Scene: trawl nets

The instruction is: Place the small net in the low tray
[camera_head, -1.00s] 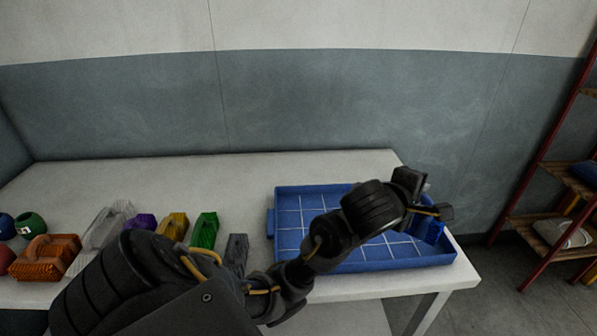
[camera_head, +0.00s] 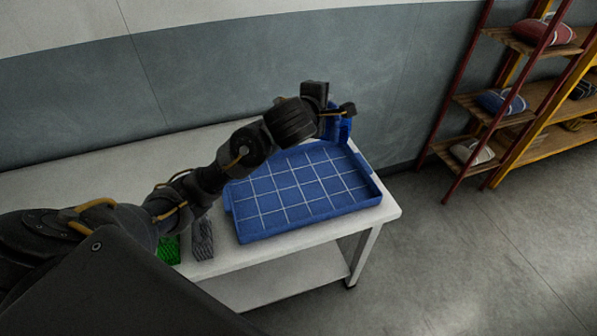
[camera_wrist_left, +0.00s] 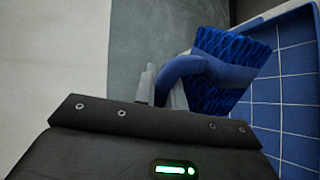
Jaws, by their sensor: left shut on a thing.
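My left gripper (camera_head: 335,105) is shut on a small blue net (camera_head: 342,130), a ridged block with a smooth curved handle. In the left wrist view, the grey fingers close on the handle and the net (camera_wrist_left: 225,85) hangs beyond them. The low tray (camera_head: 238,217) is blue, with a white grid inside and low walls, and its visible floor is empty. In the head view the net appears at the tray's back edge; its height above the tray is unclear. In the left wrist view it overlaps the tray's wall (camera_wrist_left: 268,20). My right gripper is out of view.
The tray stands on a white table (camera_head: 385,210). A green block (camera_head: 168,250) and a grey block (camera_head: 203,238) lie left of it, partly beside my arm. A red rack (camera_head: 447,110) with several bundles stands at the right, next to yellow shelving (camera_head: 540,145).

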